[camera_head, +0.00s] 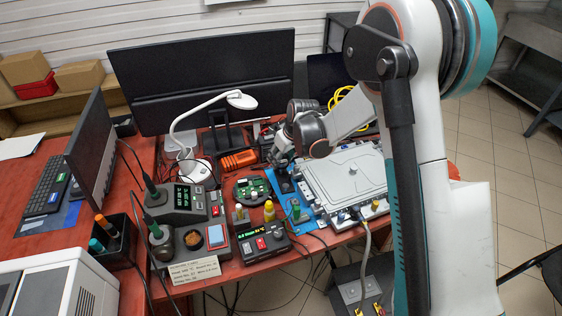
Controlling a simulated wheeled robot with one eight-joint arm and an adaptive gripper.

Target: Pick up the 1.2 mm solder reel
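My gripper (283,160) is at the far middle of the red workbench (135,258), pointing down beside the blue mat. It is small and dark in this view, and I cannot tell whether its fingers are open or shut or hold anything. I cannot make out a 1.2 mm solder reel for certain. Part of the bench around and behind my gripper is hidden by my arm.
A grey metal housing (345,178) lies right of my gripper. A green circuit board (251,189), a soldering station (180,205), an orange tool (239,160) and a white lamp (178,128) crowd the bench. A large monitor (205,70) stands behind.

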